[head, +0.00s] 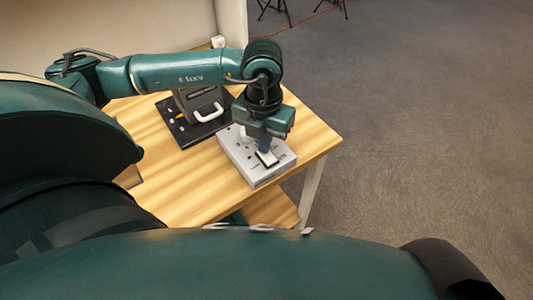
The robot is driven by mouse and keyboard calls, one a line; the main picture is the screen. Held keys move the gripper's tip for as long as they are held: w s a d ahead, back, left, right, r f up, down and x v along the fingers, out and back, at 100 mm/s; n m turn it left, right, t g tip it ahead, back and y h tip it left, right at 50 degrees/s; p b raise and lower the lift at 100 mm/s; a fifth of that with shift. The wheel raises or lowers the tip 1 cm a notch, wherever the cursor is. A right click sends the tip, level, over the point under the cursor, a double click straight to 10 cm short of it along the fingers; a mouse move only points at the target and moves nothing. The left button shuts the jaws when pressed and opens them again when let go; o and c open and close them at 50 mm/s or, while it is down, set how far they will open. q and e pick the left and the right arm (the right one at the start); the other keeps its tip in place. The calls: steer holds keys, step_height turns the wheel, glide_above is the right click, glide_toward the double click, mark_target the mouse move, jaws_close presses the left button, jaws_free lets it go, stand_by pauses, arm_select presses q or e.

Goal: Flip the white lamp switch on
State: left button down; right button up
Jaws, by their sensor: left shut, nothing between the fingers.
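A light grey switch box (245,168) lies on the wooden table near its right end. A small dark and white switch (268,158) shows on its top face. My left gripper (264,148) points down over the right part of the box, with its fingers shut and empty, right at the switch. I cannot tell whether the fingertips touch the switch or which way it is flipped. Part of the box top is hidden behind the gripper. I see no lamp for certain. My right gripper is not in view.
A black panel device with a white handle (208,113) stands on the table (200,190) behind and left of the box. A small white object (218,41) is at the back by the wall. Tripod legs (274,12) and a red cable stand far off on open grey floor.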

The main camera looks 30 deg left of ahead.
arm_select(q)
steer(key=shift+f, duration=0.3)
steer(key=shift+r, duration=0.1)
steer(key=shift+r+p, duration=2.05)
steer(key=shift+r, duration=1.45)
steer(key=shift+f, duration=0.1)
